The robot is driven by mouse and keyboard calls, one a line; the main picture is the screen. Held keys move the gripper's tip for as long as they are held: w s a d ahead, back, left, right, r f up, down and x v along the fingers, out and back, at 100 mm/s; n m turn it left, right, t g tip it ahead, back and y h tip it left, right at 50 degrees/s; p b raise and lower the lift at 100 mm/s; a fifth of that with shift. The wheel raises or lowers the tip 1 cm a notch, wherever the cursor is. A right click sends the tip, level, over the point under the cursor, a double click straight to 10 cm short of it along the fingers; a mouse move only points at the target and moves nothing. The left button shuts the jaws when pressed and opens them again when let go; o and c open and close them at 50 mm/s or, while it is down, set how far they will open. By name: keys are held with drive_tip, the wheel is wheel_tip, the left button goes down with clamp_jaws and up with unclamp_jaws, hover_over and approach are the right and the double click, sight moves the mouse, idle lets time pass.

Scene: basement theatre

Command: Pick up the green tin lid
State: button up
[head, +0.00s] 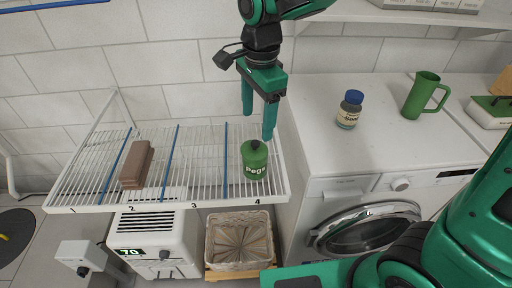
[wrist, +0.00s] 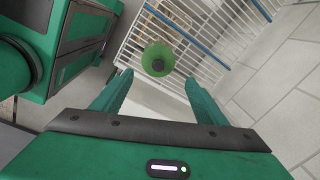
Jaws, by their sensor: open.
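A green tin labelled "Pegs" (head: 255,165) stands upright on the white wire rack, in the section marked 4. Its green lid (head: 255,148) with a dark knob is on top of it. In the wrist view the lid (wrist: 158,59) shows from above, round with the dark knob, ahead of the fingertips and between their lines. My gripper (head: 258,125) is open and empty, fingers pointing down, just above the lid in the head view. It does not appear to touch the lid; the exact gap is hard to tell.
The wire rack (head: 90,190) has blue dividers, and a brown block (head: 137,164) lies at its left. At right, a washing machine top holds a blue-capped jar (head: 349,109) and a green jug (head: 422,96). A basket (head: 238,240) and a white heater (head: 152,238) stand below the rack.

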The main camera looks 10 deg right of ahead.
sight(256, 142)
wheel_tip(256, 142, down, 8)
drive_tip(key=shift+a+f, duration=0.1)
drive_tip(key=shift+a, duration=0.05)
idle(0.4)
clamp_jaws()
